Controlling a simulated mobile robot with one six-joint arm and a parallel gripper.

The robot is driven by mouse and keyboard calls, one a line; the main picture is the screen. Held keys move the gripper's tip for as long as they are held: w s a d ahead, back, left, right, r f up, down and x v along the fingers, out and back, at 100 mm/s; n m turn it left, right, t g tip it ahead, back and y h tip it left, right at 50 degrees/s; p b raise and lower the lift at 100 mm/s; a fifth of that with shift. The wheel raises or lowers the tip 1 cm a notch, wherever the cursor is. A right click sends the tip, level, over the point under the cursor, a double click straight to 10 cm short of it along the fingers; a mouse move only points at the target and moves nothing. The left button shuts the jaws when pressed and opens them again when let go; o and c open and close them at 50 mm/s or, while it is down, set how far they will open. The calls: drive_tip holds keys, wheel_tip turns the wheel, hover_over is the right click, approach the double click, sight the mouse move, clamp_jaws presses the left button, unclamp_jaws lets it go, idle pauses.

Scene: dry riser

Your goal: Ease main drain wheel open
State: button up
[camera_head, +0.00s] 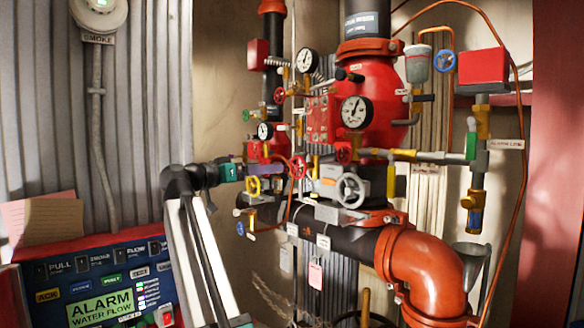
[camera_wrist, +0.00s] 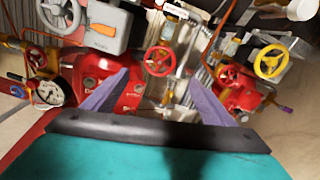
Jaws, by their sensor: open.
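Several handwheels show, and I cannot read which one is labelled main drain. A large grey wheel (camera_head: 350,190) sits in front of the grey box by the big pipe; it also shows at the upper left in the wrist view (camera_wrist: 60,12). A small red wheel (camera_head: 298,167) is left of it. A yellow wheel (camera_head: 253,186) is lower left. My gripper (camera_wrist: 158,78) is open, with purple fingers spread and nothing between them. In the wrist view a red wheel (camera_wrist: 158,60) appears beyond the gap, apart from the fingers.
Pressure gauges (camera_head: 355,112), a red valve body (camera_head: 374,85) and an orange elbow pipe (camera_head: 425,270) crowd the riser. A blue wheel (camera_head: 443,60) is upper right. An alarm panel (camera_head: 100,285) stands front left. Thin pipes and hanging tags surround the wheels.

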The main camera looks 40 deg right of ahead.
sight(296, 167)
drive_tip(key=d+p, duration=0.1)
drive_tip(key=d, duration=0.2)
drive_tip(key=d+p, duration=0.1)
drive_tip(key=d, duration=0.3)
drive_tip(key=d+p, duration=0.1)
drive_tip(key=d, duration=0.2)
drive_tip(key=shift+s+d+r+p, duration=0.1)
drive_tip(key=shift+s+d+p, duration=0.1)
drive_tip(key=shift+s+p, duration=0.2)
drive_tip(key=shift+d, duration=0.6)
drive_tip(key=c, duration=1)
drive_tip(key=shift+a, duration=0.15)
drive_tip(key=shift+c, duration=0.3)
